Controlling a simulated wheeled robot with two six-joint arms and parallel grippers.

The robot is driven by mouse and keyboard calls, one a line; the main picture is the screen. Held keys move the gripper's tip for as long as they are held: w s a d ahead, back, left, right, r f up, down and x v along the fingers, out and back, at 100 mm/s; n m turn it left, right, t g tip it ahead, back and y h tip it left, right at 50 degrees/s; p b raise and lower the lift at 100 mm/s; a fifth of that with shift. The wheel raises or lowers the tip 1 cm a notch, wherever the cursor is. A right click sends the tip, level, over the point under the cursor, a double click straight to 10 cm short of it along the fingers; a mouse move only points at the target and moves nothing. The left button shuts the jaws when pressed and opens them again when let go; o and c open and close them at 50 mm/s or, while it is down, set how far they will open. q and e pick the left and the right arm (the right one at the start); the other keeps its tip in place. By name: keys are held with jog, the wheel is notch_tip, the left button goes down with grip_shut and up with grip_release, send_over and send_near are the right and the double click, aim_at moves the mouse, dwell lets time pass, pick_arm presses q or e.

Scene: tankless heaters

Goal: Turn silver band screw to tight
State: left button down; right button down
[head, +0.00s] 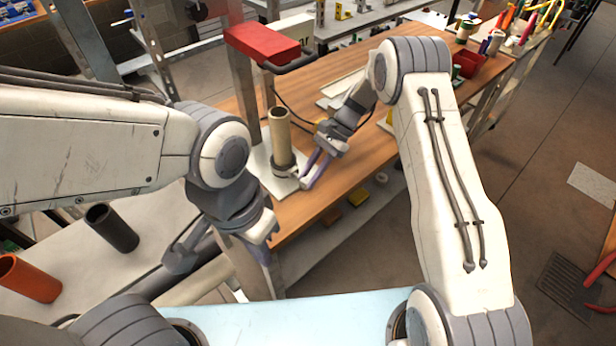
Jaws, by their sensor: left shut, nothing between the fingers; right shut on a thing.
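A tan upright pipe (279,133) stands on a white plate (259,163) on the wooden bench. A silver band (285,171) is around the pipe's foot, with its screw on the side toward my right gripper. My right gripper (304,181) reaches in from the right, with its purple fingers shut at the band's screw side. The screw itself is too small and covered to make out. My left gripper (268,258) is shut and empty, pointing down in front of the bench's near left edge, apart from the band.
A red block-like tool (262,41) is above and behind the pipe. Tools and a red bin (468,64) are at the bench's far end. The bench right of the pipe is mostly clear.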

jog(key=shift+w+d+f+g+y+b, duration=0.1)
jog(key=shift+d+f+g+y+b, duration=0.05)
jog(key=shift+g+y+b, duration=0.3)
jog(key=shift+d+f+g+y+b, duration=0.15)
jog(key=shift+g+y+b, duration=0.2)
jog(key=shift+y+b, duration=0.15)
jog(key=c, duration=0.7)
grip_release()
jog(key=shift+r, duration=0.1)
jog(key=shift+w+d+r, duration=0.1)
jog(key=shift+w+d, duration=0.15)
jog(key=shift+w, duration=0.05)
jog(key=b+v, duration=0.2)
jog(key=v, duration=0.6)
jog(key=shift+d, duration=0.2)
jog(key=shift+w+d+r+b, duration=0.3)
jog(key=shift+d+r+b, duration=0.05)
jog(key=shift+d+r, duration=0.1)
